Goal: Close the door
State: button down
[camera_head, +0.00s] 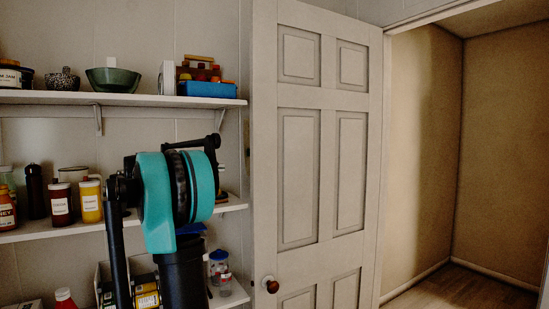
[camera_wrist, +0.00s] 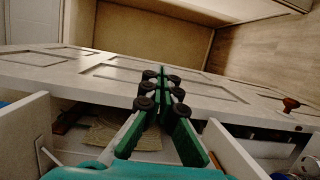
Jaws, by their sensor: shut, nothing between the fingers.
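The white panelled door (camera_head: 336,150) stands open in the head view, with the doorway to its right. Its round brown knob (camera_head: 270,284) is low near the left edge. In the wrist view the door (camera_wrist: 70,66) runs across the picture, and the knob (camera_wrist: 290,104) is at the right. My gripper (camera_wrist: 162,82) has green fingers drawn together with nothing between them. Its tips overlap the door in the wrist view; I cannot tell whether they touch it. In the head view my arm is left of the door, and the fingers are not clearly visible.
Wall shelves (camera_head: 120,98) with jars, bowls and a blue box (camera_head: 207,89) stand left of the door, close behind my arm. White shelf boards (camera_wrist: 232,150) flank my gripper in the wrist view. The doorway floor (camera_head: 462,290) at right is clear.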

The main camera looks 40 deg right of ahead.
aim_at(316, 88)
jog(key=i+l, duration=0.15)
jog(key=l, duration=0.15)
jog(key=i+l, duration=0.1)
jog(key=l, duration=0.25)
jog(key=i+l, duration=0.15)
jog(key=l, duration=0.15)
jog(key=i+l, duration=0.1)
jog(key=l, duration=0.25)
